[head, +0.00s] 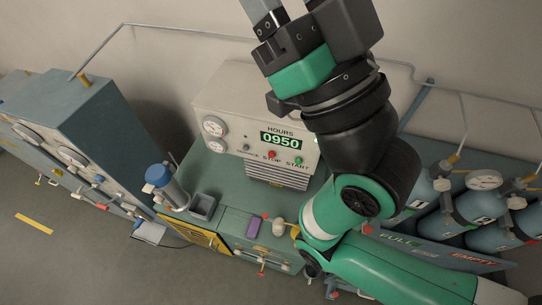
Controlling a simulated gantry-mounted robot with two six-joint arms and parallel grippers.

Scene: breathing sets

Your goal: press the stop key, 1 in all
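The stop key is a small red button (272,154) by the STOP label on the front of a cream control box (235,97). A green start button (299,161) sits to its right. The box has a display (281,140) reading HOURS 0950. My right gripper (264,14) is at the top edge of the head view, above the box in the picture and apart from the stop key. Its fingertips are cut off, so its opening is hidden. My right arm covers the box's right side. My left gripper is not in view.
The box stands on a green cabinet (225,200) with a blue-capped cylinder (165,184) and a purple block (254,227). A blue-grey gauge console (90,120) is at left. Open floor (90,255) lies at lower left.

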